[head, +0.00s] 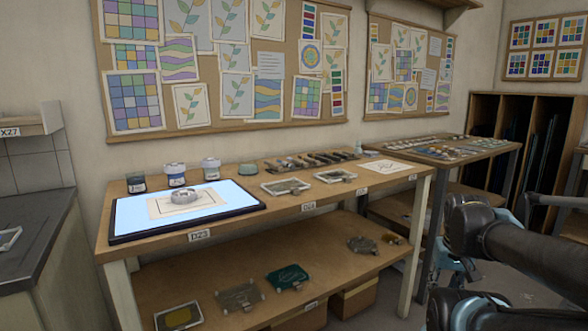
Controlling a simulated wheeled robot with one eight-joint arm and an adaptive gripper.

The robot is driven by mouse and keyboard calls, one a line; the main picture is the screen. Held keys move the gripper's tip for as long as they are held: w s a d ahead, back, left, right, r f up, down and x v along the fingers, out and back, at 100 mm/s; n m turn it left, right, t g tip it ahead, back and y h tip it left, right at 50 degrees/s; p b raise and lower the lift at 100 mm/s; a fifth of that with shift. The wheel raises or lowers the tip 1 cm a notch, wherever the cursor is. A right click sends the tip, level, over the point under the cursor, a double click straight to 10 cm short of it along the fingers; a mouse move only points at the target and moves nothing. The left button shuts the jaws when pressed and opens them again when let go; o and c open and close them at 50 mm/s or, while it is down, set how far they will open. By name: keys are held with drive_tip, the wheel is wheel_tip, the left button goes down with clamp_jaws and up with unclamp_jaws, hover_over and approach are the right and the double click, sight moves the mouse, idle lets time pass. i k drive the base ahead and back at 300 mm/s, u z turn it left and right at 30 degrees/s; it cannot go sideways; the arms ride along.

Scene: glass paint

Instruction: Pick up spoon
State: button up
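I cannot make out a spoon for certain. A row of small dark tools (312,160) lies along the back of the wooden workbench (290,222), too small to tell apart. A round metallic item (182,196) sits on a sheet of paper on the lit light pad (130,216); I cannot tell exactly what it is. Dark links of my own arm (530,250) show at the lower right. My gripper's fingers are not visible.
Several jars (175,174) stand behind the pad. Small framed panes (286,187) and a drawing (384,168) lie to its right. A lower shelf (215,277) holds glass pieces. A second table (470,158) stands at the right. A dark counter (35,240) is at the left.

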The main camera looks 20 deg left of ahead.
sight(271, 164)
drive_tip(key=k, duration=1.4)
drive_tip(key=u, duration=0.5)
drive_tip(key=i, duration=1)
